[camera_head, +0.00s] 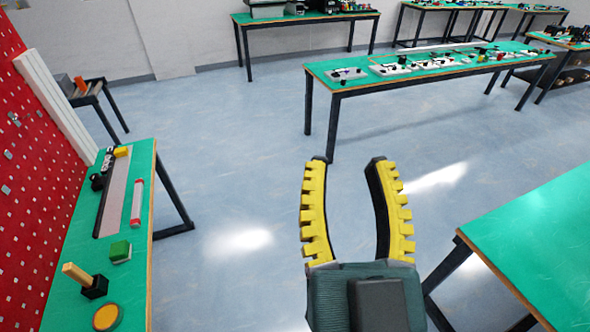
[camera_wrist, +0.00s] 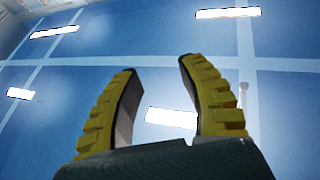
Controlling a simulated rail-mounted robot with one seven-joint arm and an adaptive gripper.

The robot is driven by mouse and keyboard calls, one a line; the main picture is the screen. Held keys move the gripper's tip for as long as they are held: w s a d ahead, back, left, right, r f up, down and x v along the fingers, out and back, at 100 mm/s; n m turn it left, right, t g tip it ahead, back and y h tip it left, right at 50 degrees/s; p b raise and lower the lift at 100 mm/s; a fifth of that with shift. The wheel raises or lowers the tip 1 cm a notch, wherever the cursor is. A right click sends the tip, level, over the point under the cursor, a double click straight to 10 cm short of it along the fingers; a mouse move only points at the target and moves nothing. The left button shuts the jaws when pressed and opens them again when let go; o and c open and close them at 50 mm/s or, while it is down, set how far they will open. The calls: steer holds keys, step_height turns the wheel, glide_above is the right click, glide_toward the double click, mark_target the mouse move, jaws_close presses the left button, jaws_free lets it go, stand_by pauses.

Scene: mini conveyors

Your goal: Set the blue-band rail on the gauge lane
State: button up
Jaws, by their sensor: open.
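My gripper (camera_head: 346,166) is open and empty, held over bare floor in the middle of the head view. Its two yellow toothed fingers also show in the wrist view (camera_wrist: 158,66), with nothing between them. On the green bench at left, a long grey mini conveyor lane (camera_head: 113,194) lies along the bench; I cannot tell whether it is the gauge lane. Beside it, on the right, lies a slim white rail (camera_head: 137,200) with red near its front end. My gripper is well to the right of both. I cannot make out a blue-band rail in either view.
The left green bench (camera_head: 75,287) also carries a green block (camera_head: 120,251), a wooden post on a black base (camera_head: 86,279), a yellow round button (camera_head: 107,316) and a yellow block (camera_head: 122,151). Another green table (camera_head: 535,235) stands at right. Open floor lies between.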

steer(key=shift+o, duration=0.2)
steer(key=d+h, duration=0.2)
steer(key=shift+s+d+f, duration=0.2)
steer(key=shift+s+d, duration=0.1)
steer(key=shift+d, duration=0.1)
steer(key=shift+a, duration=0.1)
